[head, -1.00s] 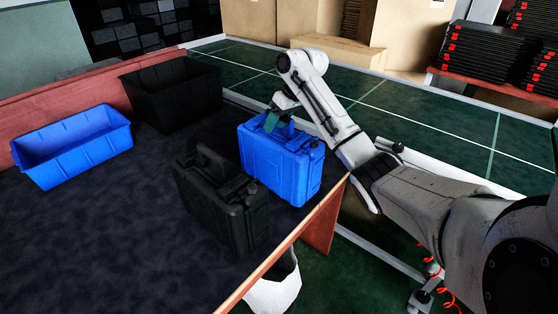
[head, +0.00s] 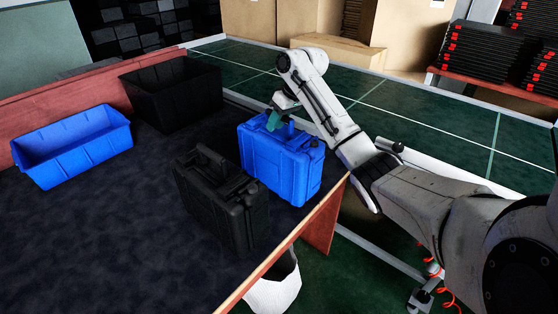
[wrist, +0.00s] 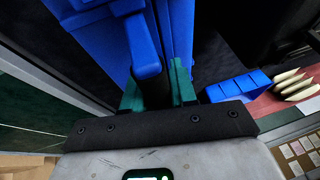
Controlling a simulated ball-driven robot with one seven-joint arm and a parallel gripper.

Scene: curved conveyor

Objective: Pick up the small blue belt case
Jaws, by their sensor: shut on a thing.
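The blue case (head: 285,165) stands upright on the dark tabletop, near its right-hand edge. My gripper (head: 274,121) comes down from above to the case's top, at its handle. In the wrist view the green fingers of my gripper (wrist: 164,88) are beside the blue handle (wrist: 143,48), and I take them as shut on it. The exact contact is partly hidden by the handle and the fingers. I see no clear gap showing the case lifted off the table.
A black case (head: 225,205) stands close in front of the blue one. A blue bin (head: 75,150) and a black bin (head: 172,98) stand farther left and back. The table edge (head: 290,245) is close on the right. The tabletop's front left is clear.

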